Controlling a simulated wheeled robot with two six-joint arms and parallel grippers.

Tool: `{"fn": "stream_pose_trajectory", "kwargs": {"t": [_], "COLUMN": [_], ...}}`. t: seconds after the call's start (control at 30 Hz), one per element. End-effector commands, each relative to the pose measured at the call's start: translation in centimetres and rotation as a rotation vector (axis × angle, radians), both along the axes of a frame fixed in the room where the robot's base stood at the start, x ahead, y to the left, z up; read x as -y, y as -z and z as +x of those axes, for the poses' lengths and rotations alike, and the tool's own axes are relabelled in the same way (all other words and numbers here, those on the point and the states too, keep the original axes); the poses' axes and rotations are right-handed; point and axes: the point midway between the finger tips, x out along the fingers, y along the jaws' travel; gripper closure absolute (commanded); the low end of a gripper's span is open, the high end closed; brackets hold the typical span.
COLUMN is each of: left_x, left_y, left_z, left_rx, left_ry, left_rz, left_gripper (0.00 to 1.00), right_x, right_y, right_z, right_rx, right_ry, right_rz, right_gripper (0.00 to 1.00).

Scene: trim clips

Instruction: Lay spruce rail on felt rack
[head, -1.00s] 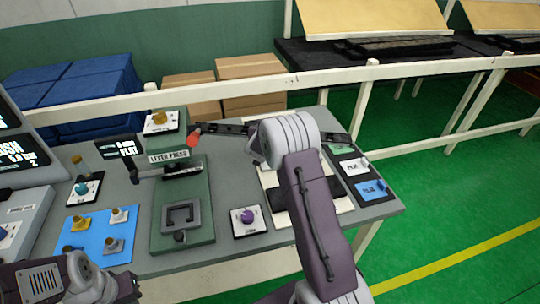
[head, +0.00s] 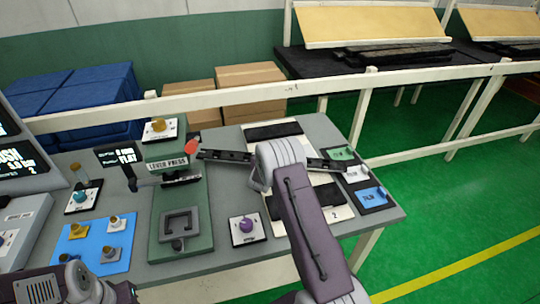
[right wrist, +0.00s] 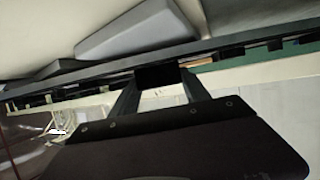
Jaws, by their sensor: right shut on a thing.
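The rail is a long dark bar with slots (head: 225,156), held level across the right part of the bench. My right gripper (right wrist: 160,78) is shut on its middle; in the head view my own wrist hides the grip. The rail crosses the right wrist view (right wrist: 240,42) as a dark band. The rack is a white board (head: 342,213) with black felt strips, marked 2 at its near edge. The far strip (head: 273,131) shows behind the rail, and another strip (head: 325,196) lies nearer. The rail is over the board; its height above it is unclear. My left gripper is out of view.
A green lever press (head: 183,245) with a red knob (head: 192,145) stands left, close to the rail's left end. Green, white and blue cards (head: 371,195) lie near the rail's right end. A purple button box (head: 244,229) sits before the rack. A rail fence (head: 240,97) runs behind.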

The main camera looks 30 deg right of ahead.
Motion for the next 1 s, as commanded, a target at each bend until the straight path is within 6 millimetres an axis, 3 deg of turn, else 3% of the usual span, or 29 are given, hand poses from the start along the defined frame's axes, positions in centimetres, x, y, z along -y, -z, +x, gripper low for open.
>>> {"fn": "stream_pose_trajectory", "kwargs": {"t": [0.13, 0.17, 0.23, 0.67, 1.0], "left_x": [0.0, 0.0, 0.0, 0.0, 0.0], "left_y": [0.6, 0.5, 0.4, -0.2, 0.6], "left_z": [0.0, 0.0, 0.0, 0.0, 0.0], "left_rx": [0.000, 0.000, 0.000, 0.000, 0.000], "left_ry": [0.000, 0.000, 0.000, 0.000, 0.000], "left_rz": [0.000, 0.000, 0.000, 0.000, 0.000], "left_gripper": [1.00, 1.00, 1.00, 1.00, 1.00], "right_x": [0.0, 0.0, 0.0, -0.2, -4.5], "right_y": [0.5, 0.6, 0.5, -0.4, -3.2], "right_z": [0.0, 0.0, 0.0, -0.2, -5.9], "right_rx": [0.002, 0.000, 0.000, -0.001, 0.000], "right_ry": [0.000, 0.000, 0.000, -0.001, -0.004], "right_rz": [-0.001, 0.000, 0.000, 0.000, -0.001], "right_gripper": [1.00, 0.43, 0.24, 0.24, 0.24]}}
